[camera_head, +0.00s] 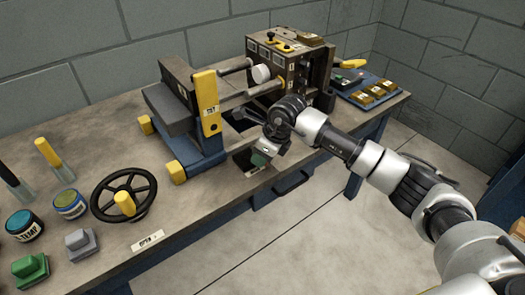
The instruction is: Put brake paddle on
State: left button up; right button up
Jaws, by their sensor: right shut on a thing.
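My right gripper (267,150) is at the front edge of the bench, below the machine. It points down and is shut on a small paddle with a green face (259,159), which I take to be the brake paddle. The gripper and wrist partly cover it, so its exact position is hard to tell. A small label plate (253,172) sits just below it at the bench edge. My left gripper is not in view.
The machine has a yellow lever (207,103) and a dark panel block (283,62). A black handwheel (124,195), green block (30,268), grey block (80,244) and round tins stand at left. A blue tray (364,88) sits at right. The floor in front is clear.

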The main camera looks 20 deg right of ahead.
aim_at(245, 166)
jog(key=m, duration=0.2)
jog(key=shift+s+a+r+m+t+h+p, duration=0.1)
jog(key=shift+s+a+m+t+h+p, duration=0.2)
jog(key=shift+s+a+t, duration=0.1)
jog(key=shift+s+a+m+h, duration=0.15)
jog(key=shift+a+m+h, duration=0.15)
jog(key=shift+m, duration=0.6)
jog(key=shift+s+a+m+t+h, duration=0.15)
jog(key=shift+a+m+t+h, duration=0.2)
jog(key=shift+m, duration=0.55)
jog(key=shift+s+a+m+h, duration=0.1)
jog(key=shift+a+m+h, duration=0.25)
jog(key=shift+m, duration=0.55)
jog(key=m, duration=0.1)
jog(key=a+m+h+b, duration=0.1)
jog(key=shift+m, duration=0.3)
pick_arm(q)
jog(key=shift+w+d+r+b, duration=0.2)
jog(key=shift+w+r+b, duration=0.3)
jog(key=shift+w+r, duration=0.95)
pick_arm(e)
jog(key=shift+a+m+h, duration=0.35)
jog(key=shift+m, duration=0.6)
jog(key=shift+a+m+h, duration=0.3)
jog(key=shift+m+h, duration=0.05)
jog(key=shift+m, duration=0.6)
jog(key=o, duration=0.9)
